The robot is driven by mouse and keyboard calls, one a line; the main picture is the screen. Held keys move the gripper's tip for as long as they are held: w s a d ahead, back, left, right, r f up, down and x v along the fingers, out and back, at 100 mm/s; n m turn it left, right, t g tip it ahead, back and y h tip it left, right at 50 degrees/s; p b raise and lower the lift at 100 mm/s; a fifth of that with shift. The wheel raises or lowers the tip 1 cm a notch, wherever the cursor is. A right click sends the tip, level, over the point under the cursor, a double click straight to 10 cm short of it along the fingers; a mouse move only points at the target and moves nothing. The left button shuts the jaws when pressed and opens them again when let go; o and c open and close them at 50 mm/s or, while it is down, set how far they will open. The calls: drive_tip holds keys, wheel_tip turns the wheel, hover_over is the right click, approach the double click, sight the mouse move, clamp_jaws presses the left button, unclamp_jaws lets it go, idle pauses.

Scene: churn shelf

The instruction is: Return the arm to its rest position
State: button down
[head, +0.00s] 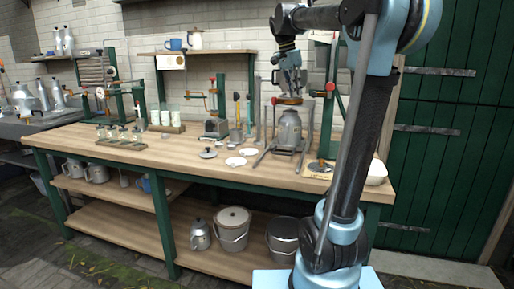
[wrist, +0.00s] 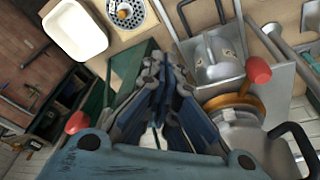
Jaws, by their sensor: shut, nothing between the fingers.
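My arm rises from the front right of the bench and reaches back over it. My gripper (head: 291,88) hangs down above the right part of the bench, close over the metal churn (head: 289,130). In the wrist view my gripper (wrist: 163,75) has its blue and grey fingers together, with nothing seen between them. The churn, with an orange-brown ring (wrist: 236,103) around its top, is beside the fingers on the right. I cannot tell whether they touch.
The wooden bench (head: 170,152) holds white cups (head: 165,117), a jar rack (head: 121,139) and a white dish (head: 376,172). Upright stands and a raised shelf (head: 200,52) are behind. A lower shelf holds a lidded bucket (head: 232,228). Green doors (head: 440,150) stand at right.

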drive_tip(key=s+d+f+n+y, duration=0.1)
drive_tip(key=s+f+n, duration=0.5)
drive_tip(key=s+f, duration=0.9)
drive_tip(key=s+d+f+n+t+y, duration=0.1)
drive_tip(key=s+f+n, duration=0.5)
drive_tip(key=s+f, duration=0.9)
wheel_tip(320, 180, down, 7)
drive_tip(key=shift+d+r+y, duration=0.15)
drive_tip(key=shift+d+y, duration=0.25)
drive_tip(key=shift+d, duration=0.25)
drive_tip(key=shift+w+f, duration=0.2)
drive_tip(key=shift+w, duration=0.25)
